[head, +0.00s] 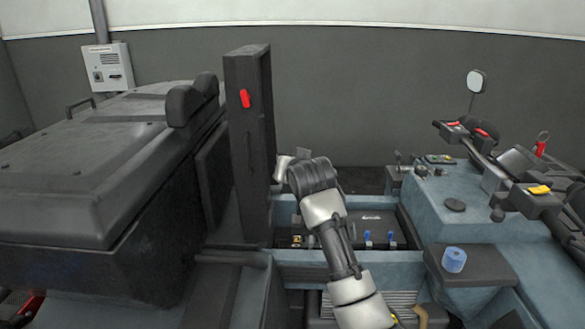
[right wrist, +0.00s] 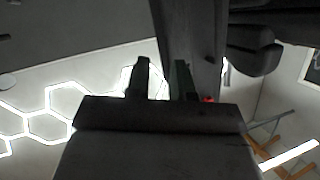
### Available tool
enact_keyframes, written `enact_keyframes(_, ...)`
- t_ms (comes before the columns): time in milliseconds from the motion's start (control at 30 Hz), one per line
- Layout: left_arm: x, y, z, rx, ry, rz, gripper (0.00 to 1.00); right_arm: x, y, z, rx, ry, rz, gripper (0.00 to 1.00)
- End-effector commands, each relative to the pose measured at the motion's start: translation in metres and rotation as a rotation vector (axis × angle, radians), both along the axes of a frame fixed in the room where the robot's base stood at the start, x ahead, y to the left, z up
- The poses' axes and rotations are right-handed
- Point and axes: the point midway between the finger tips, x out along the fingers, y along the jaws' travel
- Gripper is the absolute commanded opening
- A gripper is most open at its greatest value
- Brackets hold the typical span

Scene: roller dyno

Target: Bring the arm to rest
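My right arm (head: 345,245) reaches up from the bottom of the head view. Its wrist (head: 313,177) is bent beside the upright dark panel (head: 247,130), just right of its edge. The gripper is mostly hidden behind the wrist there. In the right wrist view, my right gripper (right wrist: 161,82) has its two dark fingers apart, with a bright gap between them and nothing seen held. The dark panel (right wrist: 197,35) rises behind the fingers, and a red latch (right wrist: 208,99) shows beside them. I cannot tell whether the fingers touch the panel. My left gripper is in neither view.
The panel bears a red latch (head: 245,98) and stands beside an open blue compartment (head: 290,262) with blue-topped parts. Handlebars (head: 490,160) and a blue roll (head: 454,260) on a dark pad are at right.

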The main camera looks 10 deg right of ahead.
Motion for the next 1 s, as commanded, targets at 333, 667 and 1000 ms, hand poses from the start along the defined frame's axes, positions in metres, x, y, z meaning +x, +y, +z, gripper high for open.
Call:
enact_keyframes(333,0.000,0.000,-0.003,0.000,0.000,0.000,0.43,-0.011,-0.001,0.004,0.000,0.000,0.000,0.23)
enact_keyframes(667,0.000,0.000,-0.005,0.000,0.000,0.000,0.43,-0.008,-0.003,-0.036,-0.018,0.046,0.005,0.23)
enact_keyframes(1000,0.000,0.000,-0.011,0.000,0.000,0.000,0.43,-0.040,-0.021,-0.278,-0.127,0.312,0.056,0.23)
